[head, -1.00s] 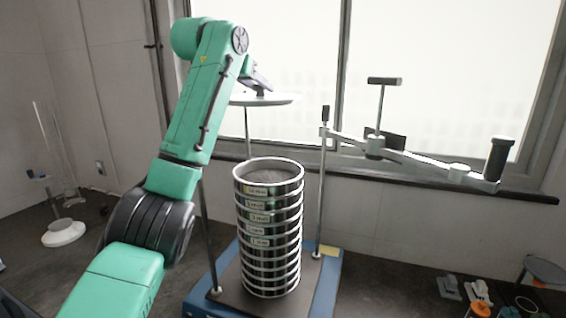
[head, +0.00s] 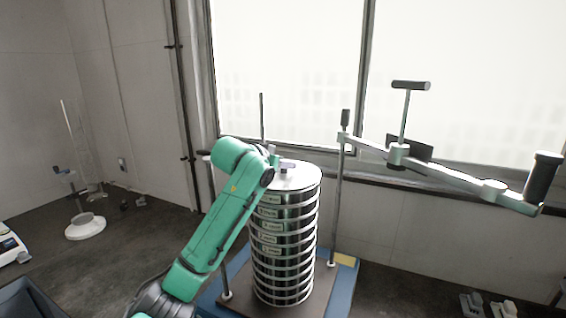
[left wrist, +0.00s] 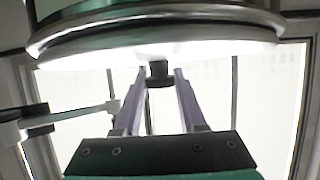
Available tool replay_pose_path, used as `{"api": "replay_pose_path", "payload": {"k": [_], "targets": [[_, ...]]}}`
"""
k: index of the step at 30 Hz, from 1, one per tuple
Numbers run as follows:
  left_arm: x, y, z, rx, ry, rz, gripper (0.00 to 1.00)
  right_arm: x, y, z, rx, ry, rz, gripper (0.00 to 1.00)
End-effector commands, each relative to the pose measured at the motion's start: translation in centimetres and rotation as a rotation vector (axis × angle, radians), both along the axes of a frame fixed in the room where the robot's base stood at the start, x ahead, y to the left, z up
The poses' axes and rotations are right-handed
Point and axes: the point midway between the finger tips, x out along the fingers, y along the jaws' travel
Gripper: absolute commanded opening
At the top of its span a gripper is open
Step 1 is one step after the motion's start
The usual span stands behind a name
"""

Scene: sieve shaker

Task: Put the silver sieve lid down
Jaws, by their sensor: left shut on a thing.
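The silver sieve lid (head: 303,178) lies level at the top of the sieve stack (head: 285,245) in the head view. I cannot tell whether it is fully seated. In the left wrist view the lid (left wrist: 225,47) fills the upper part, close against the top sieve's rim (left wrist: 60,35). My left gripper (head: 284,165) is at the lid's middle; in the left wrist view its two fingers (left wrist: 160,76) are shut on the small dark knob (left wrist: 159,69). My right gripper is not in view.
The stack stands on a blue-edged shaker base (head: 345,283) between upright rods (head: 338,205). A clamp arm with a T-handle (head: 398,152) is swung out to the right, clear of the stack. A balance (head: 12,246) and a white-based stand (head: 85,228) are at the left.

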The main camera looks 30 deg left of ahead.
Motion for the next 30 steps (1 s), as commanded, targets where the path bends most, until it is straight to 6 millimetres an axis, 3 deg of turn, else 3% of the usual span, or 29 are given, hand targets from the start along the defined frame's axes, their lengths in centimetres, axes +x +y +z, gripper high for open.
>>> {"api": "replay_pose_path", "payload": {"k": [8, 9, 11, 12, 23, 26, 30], "targets": [[0.0, 0.0, -0.3, 0.000, -0.002, 0.000, 0.00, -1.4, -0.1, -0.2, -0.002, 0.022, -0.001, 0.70], [0.0, 0.0, -0.4, 0.000, 0.000, 0.000, 0.44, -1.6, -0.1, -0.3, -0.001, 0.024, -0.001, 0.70], [0.0, 0.0, -0.4, 0.000, -0.001, 0.000, 0.67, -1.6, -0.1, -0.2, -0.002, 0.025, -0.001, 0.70], [0.0, 0.0, -0.4, 0.000, -0.001, 0.000, 0.70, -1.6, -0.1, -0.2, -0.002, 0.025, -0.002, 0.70], [-0.2, 0.0, -0.2, 0.001, -0.002, 0.000, 0.70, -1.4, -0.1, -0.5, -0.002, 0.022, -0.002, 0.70], [-1.5, 0.1, 0.1, 0.002, -0.006, 0.000, 0.70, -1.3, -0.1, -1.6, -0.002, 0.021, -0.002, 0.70], [-4.7, 0.2, 1.1, 0.003, -0.008, 0.001, 0.70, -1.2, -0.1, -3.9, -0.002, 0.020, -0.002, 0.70]]}}
